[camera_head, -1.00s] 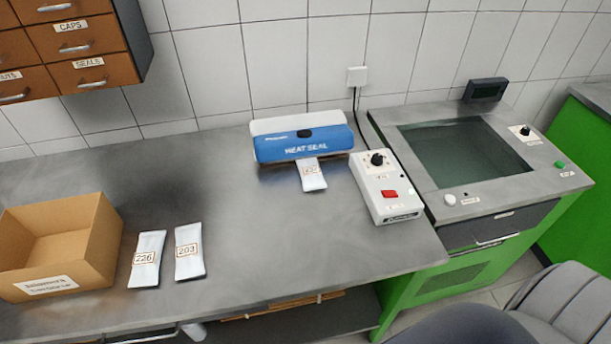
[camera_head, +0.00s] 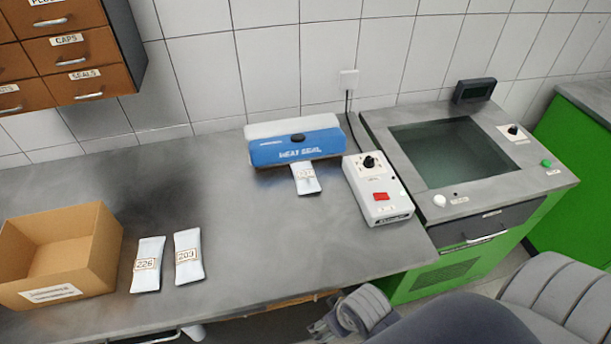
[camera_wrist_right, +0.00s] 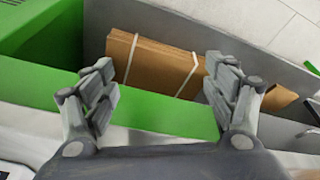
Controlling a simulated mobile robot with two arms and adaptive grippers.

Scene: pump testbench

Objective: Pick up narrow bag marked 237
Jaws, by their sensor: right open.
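A narrow white bag (camera_head: 306,180) with a small label sticks out of the front of the blue and white heat sealer (camera_head: 296,151); its number is too small to read surely. Two more white bags lie flat on the table, marked 226 (camera_head: 147,265) and 203 (camera_head: 188,257). My right gripper (camera_head: 322,324) is low at the table's front edge, apart from and nearer than the bag at the sealer. In the right wrist view my right gripper (camera_wrist_right: 160,80) is open and empty. My left gripper is not in view.
A control box (camera_head: 377,190) stands right of the sealer. An open cardboard box (camera_head: 62,255) stands at the left. Strapped flat cardboard (camera_wrist_right: 150,62) lies below, beyond my fingers in the wrist view. The table's middle is clear.

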